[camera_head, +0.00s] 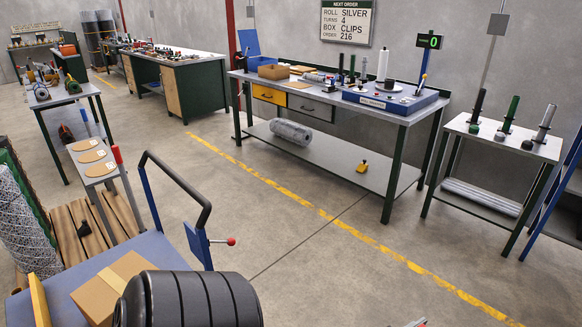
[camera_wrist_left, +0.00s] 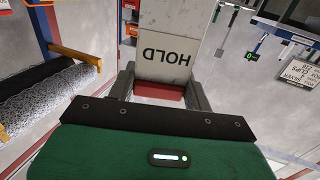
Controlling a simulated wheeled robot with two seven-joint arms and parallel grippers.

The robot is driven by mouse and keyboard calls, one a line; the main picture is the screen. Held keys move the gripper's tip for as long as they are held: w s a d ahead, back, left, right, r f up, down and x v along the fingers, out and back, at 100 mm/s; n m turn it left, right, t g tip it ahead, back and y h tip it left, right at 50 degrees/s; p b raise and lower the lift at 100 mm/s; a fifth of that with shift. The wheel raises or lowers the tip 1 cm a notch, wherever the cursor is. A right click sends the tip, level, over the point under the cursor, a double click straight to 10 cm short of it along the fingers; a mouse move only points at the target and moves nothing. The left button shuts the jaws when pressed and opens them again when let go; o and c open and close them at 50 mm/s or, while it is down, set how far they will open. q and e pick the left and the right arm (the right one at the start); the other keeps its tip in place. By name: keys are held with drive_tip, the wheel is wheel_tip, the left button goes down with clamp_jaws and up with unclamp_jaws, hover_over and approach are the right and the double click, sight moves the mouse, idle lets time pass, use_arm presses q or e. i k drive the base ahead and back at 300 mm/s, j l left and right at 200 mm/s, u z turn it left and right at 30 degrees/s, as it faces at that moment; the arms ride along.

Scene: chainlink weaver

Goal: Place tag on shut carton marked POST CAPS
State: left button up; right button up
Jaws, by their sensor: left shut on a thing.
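My left gripper (camera_wrist_left: 160,84) shows in the left wrist view, shut on a pale tag (camera_wrist_left: 165,50) with a red lower part. The tag reads HOLD, upside down in this view. In the head view, a brown carton (camera_head: 104,288) lies on the blue cart top at the lower left, partly hidden by a dark rounded shape; I cannot read any marking on it. A small brown box (camera_head: 273,72) stands on the far bench. The words POST CAPS are not legible anywhere. My right gripper is not in view.
The blue cart (camera_head: 160,248) has a dark handle and a red-knobbed lever. A long bench (camera_head: 400,113) stands at the back, with a smaller tool table (camera_head: 500,140) to its right. A mesh roll (camera_head: 28,215) stands at the left. The floor between is clear.

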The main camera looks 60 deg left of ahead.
sight(107, 287)
drive_tip(key=u, duration=3.1)
